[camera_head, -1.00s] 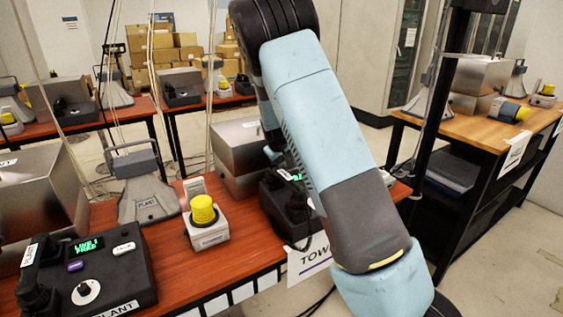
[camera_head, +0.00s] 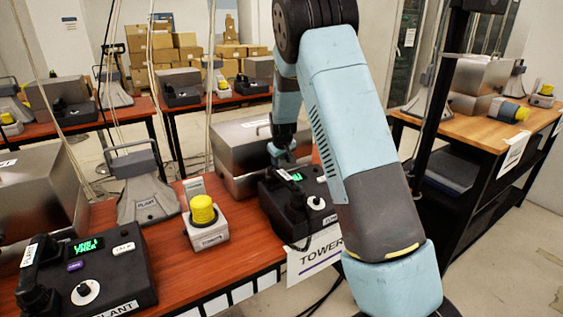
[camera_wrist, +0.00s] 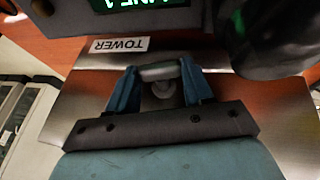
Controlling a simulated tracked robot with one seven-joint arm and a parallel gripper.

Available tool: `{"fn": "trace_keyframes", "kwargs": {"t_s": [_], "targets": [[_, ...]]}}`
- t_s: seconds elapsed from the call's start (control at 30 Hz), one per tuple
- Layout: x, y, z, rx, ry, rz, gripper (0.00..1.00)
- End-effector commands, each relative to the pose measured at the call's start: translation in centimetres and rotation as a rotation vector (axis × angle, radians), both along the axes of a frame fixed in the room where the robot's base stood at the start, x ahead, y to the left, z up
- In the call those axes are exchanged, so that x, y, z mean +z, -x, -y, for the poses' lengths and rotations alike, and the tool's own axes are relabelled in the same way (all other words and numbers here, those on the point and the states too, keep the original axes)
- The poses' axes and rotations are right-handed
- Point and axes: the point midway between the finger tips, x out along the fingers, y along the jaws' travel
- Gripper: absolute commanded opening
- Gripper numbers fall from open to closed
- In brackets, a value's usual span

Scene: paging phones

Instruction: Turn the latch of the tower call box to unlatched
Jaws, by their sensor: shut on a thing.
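The tower call box is a silver metal box (camera_head: 235,150) on the red-brown table, behind a black desk phone (camera_head: 290,205). In the wrist view the box's metal face (camera_wrist: 225,85) carries a TOWER label (camera_wrist: 119,45). My gripper (camera_wrist: 158,78) is at this face, its two blue fingers shut on a small grey latch (camera_wrist: 160,72) between them. The round pivot of the latch shows below its bar. In the head view my gripper (camera_head: 283,160) is between the box and the phone, and the latch is hidden there.
A yellow-topped beacon (camera_head: 203,210) stands left of the tower phone. A grey PLANT horn (camera_head: 140,185) and a black PLANT phone (camera_head: 90,270) are further left. In the wrist view a phone display (camera_wrist: 140,4) and a dark blurred part (camera_wrist: 270,35) are close by.

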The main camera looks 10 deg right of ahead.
Motion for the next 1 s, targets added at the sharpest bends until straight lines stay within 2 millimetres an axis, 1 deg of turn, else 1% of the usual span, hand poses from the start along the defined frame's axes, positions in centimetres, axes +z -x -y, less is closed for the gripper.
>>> {"fn": "trace_keyframes", "kwargs": {"t_s": [0.03, 0.1, 0.7, 1.0], "targets": [[-0.35, 0.22, 0.21, -0.004, -0.013, -0.013, 0.21], [-0.38, 0.24, 0.24, -0.004, -0.031, -0.02, 0.21], [-0.36, 0.19, 0.57, -0.003, -0.187, -0.072, 0.2], [-0.16, 0.13, 0.57, 0.0, -0.223, -0.08, 0.21]]}}
